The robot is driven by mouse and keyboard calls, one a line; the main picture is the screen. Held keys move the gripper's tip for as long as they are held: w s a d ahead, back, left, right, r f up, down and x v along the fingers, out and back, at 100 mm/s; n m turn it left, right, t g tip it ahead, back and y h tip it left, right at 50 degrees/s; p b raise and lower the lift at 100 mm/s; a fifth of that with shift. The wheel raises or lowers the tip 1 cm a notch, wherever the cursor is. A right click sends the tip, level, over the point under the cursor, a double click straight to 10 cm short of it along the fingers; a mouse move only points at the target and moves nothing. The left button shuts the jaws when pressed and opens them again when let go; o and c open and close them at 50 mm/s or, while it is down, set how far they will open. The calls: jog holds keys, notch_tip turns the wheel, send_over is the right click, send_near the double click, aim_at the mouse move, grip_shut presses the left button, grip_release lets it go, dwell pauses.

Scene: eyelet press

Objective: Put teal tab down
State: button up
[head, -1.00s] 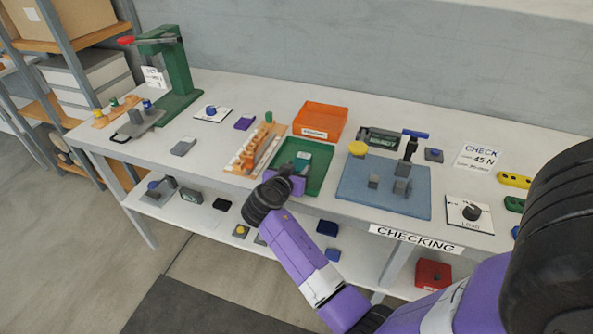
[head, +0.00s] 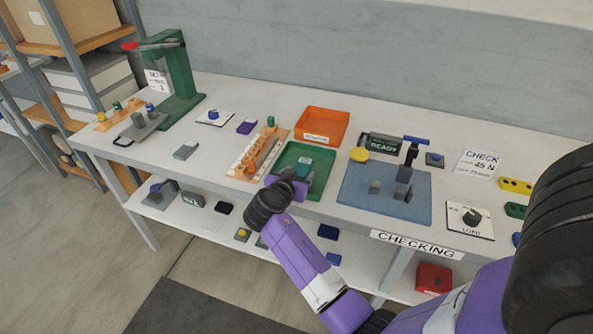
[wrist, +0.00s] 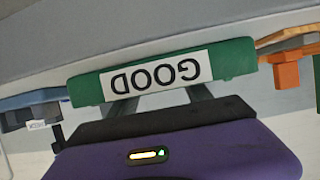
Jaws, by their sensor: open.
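The teal tab (head: 304,164) lies inside the green tray (head: 320,187) on the bench, in the head view. The tab is small there, and whether it lies fully flat is hard to tell. My gripper (head: 291,179) is open at the front part of the green tray, on the near side of the tab and apparently apart from it. In the wrist view the tray's front wall (wrist: 235,57) with its upside-down GOOD label fills the upper middle, with my fingers beneath it. The tab is not visible in the wrist view.
An orange bin (head: 322,125) stands behind the green tray. A wooden rack with orange pegs (head: 258,150) is close on its left, and a blue mat (head: 360,205) with a small fixture is on its right. A green press (head: 178,75) stands at the far left.

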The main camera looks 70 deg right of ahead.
jog(key=w+b+v, duration=0.1)
jog(key=v, duration=1.1)
jog(key=s+a+f+n+t+y, duration=0.4)
jog(key=a+f+n, duration=0.2)
jog(key=a, duration=0.3)
jog(key=s+a+f+n+t+y, duration=0.4)
jog(key=a+f+n+t, duration=0.1)
jog(key=a+n, duration=0.25)
jog(key=s+a+r+n+t+y, duration=0.2)
jog(key=s+a+r+y, duration=0.1)
jog(key=s+a, duration=0.5)
jog(key=s+a+r+n+t+y, duration=0.1)
jog(key=s+a+r, duration=0.1)
jog(key=r, duration=0.4)
jog(key=s+a+r+t+y, duration=0.1)
jog(key=s+a+r+t, duration=0.1)
jog(key=s+a+r, duration=0.1)
notch_tip(320, 180, up, 3)
jog(key=shift+s+f+n, duration=0.15)
jog(key=shift+s+n, duration=0.2)
jog(key=shift+s, duration=0.4)
